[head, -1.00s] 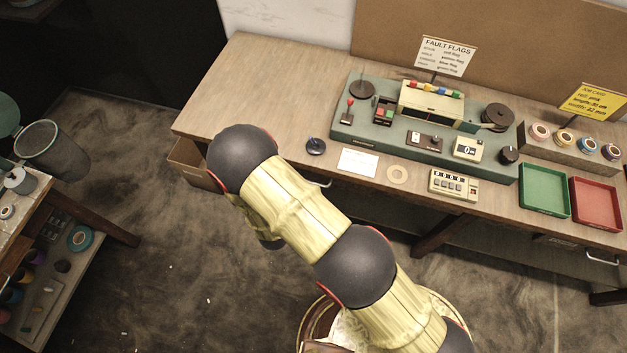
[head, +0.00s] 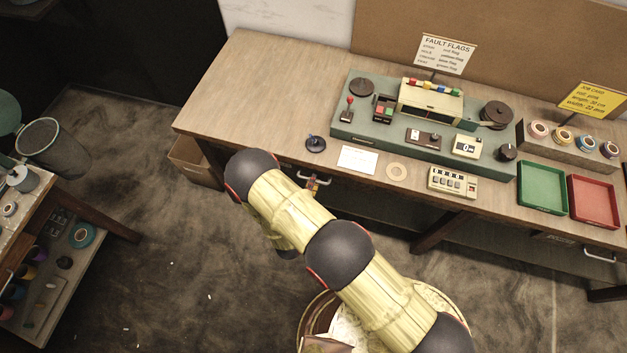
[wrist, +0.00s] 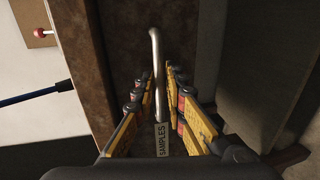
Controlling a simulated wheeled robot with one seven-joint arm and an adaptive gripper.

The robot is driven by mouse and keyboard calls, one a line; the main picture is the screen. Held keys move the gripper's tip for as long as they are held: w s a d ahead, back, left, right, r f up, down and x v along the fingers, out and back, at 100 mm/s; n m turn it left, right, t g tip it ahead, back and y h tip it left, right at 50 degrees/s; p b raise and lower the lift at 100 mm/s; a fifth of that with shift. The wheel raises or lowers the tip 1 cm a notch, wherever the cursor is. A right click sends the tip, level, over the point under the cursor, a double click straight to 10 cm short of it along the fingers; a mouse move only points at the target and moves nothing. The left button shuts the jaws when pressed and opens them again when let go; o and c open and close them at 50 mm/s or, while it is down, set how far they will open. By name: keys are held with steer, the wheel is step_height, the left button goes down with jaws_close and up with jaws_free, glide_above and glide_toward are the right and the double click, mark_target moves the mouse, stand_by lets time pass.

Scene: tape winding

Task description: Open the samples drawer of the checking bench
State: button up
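The checking bench (head: 262,82) runs across the head view. The samples drawer's pale metal handle (head: 320,178) sticks out below its front edge, partly hidden by my arm. In the wrist view the handle (wrist: 155,50) runs lengthwise between my fingers, and the SAMPLES label (wrist: 162,140) shows behind them. My gripper (wrist: 159,75) is open, with one yellow-and-black finger on each side of the handle and narrow gaps. In the head view my gripper (head: 312,187) is small, right at the handle. The drawer front is mostly hidden; I see no opened drawer.
A second drawer handle (head: 600,257) is at the bench's right. A green tray (head: 543,210), a red tray (head: 595,225) and the teal winding machine (head: 345,128) stand on top. A cardboard box (head: 190,160) sits under the left end.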

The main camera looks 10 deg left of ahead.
steer(key=shift+w, duration=0.45)
jaws_close()
steer(key=shift+s+f, duration=0.1)
steer(key=shift+f, duration=0.05)
stand_by(0.5)
